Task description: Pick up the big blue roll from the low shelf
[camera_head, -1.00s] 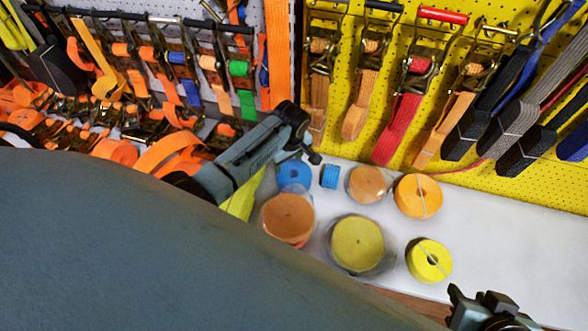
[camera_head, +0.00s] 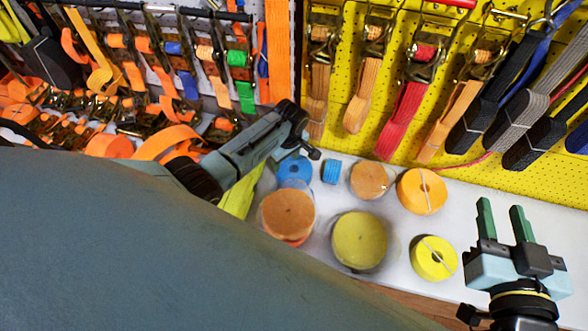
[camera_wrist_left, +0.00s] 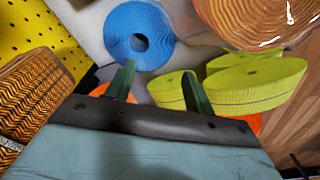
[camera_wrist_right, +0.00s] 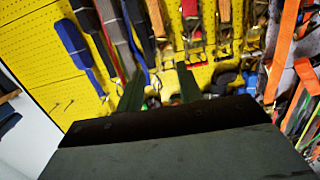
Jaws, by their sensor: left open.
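The big blue roll (camera_head: 295,170) lies on the white shelf (camera_head: 508,215), behind an orange-brown roll and beside the end of my left arm in the head view. In the left wrist view the blue roll (camera_wrist_left: 140,35) shows its dark centre hole just beyond my left gripper (camera_wrist_left: 158,68). That gripper is open, its fingers apart and nothing between them. My right gripper (camera_head: 503,215) is open and empty over the right part of the shelf. In the right wrist view its fingers (camera_wrist_right: 160,82) are apart, facing the yellow strap wall.
Near the blue roll are a small blue roll (camera_head: 331,171), an orange-brown roll (camera_head: 288,214), a large olive-yellow roll (camera_head: 359,239) and a yellow roll (camera_head: 433,258). Straps hang on the yellow pegboard (camera_head: 400,120) behind. Shelf space at the right is bare.

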